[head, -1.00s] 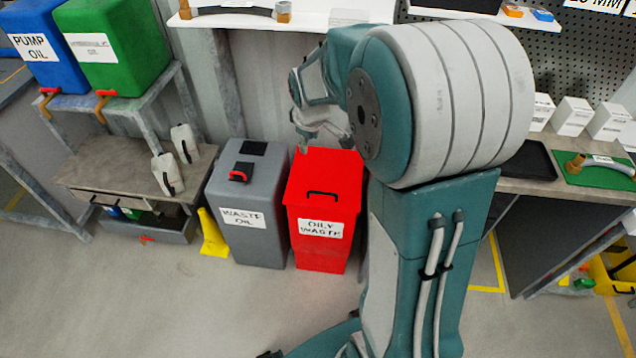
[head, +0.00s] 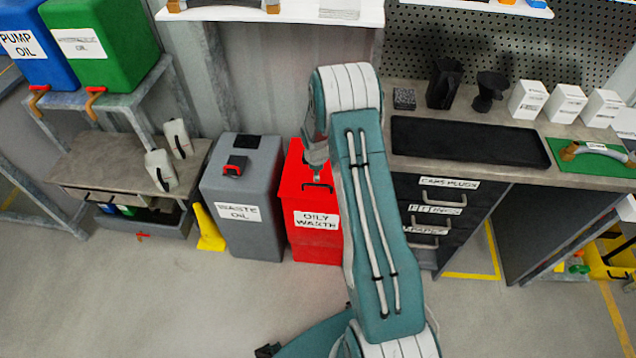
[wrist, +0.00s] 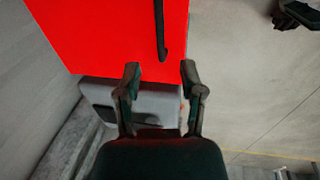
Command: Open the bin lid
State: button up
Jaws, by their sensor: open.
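The red bin (head: 318,250) labelled "OILY WASTE" stands on the floor with its lid (head: 294,176) down. A black bar handle (head: 318,186) is on the lid near its front edge. It also shows in the wrist view as a dark bar (wrist: 160,30) against the red lid. My gripper (wrist: 160,72) is open, with its two fingers apart and nothing between them. The handle lies just beyond the fingertips, roughly in line with the gap; I see no contact. In the head view my forearm covers part of the bin's right side and the gripper is mostly hidden.
A grey "WASTE OIL" bin (head: 243,205) stands close on the left, with a yellow wedge-shaped object (head: 208,230) beside it. A drawer cabinet (head: 440,205) and worktop are on the right. A white shelf (head: 270,14) hangs above. The floor in front is clear.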

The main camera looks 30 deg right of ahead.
aim_at(318, 185)
jog(key=f, duration=0.2)
jog(key=w+f, duration=0.1)
jog(key=f, duration=0.2)
jog(key=d+f, duration=0.1)
jog(key=f, duration=0.1)
jog(key=shift+w+f, duration=0.15)
jog(key=shift+f, duration=0.25)
grip_shut()
